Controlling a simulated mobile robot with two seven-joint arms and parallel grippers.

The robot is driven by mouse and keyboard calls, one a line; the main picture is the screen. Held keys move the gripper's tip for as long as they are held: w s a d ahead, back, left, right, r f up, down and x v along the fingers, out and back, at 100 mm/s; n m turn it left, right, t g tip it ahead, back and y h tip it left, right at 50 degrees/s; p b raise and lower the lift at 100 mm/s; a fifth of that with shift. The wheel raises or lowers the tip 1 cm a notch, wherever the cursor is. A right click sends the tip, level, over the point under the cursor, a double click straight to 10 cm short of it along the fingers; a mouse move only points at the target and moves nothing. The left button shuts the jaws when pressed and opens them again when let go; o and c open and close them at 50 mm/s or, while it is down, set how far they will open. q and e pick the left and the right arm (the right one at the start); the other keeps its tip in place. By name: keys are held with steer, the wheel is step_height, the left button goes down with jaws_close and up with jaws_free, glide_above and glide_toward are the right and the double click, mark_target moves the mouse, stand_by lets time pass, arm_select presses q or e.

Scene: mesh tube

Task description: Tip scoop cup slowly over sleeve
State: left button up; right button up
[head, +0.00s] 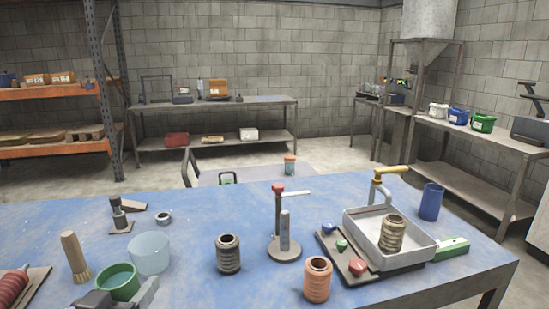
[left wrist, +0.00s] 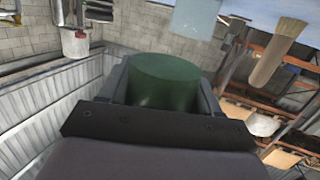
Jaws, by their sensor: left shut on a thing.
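My left gripper (head: 122,297) is at the bottom left of the head view, shut on a green cup (head: 118,280). The cup's round opening faces up in the head view; its contents are not clear. In the left wrist view the green cup (left wrist: 165,82) sits between both fingers. A slim grey tube (head: 285,231), which looks like the sleeve, stands upright on a round stand base (head: 284,254) with a red-topped post, well right of the cup. Whether its wall is mesh is too small to tell. My right gripper is not in view.
A translucent cylinder (head: 149,252) is close behind the cup, and a brush (head: 75,256) is to its left. A dark ribbed jar (head: 228,254) and an orange jar (head: 317,279) flank the stand's front. A white tray (head: 428,244) holds a brass-coloured ribbed piece at right.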

arm_select(q)
steer(key=s+d+f+y, duration=0.1)
steer(key=s+d+f, duration=0.2)
steer(key=s+f, duration=0.2)
step_height(320, 180, down, 3)
steer(key=shift+s+d+r, duration=0.2)
steer(key=shift+s+d, duration=0.05)
steer(key=shift+d, duration=0.15)
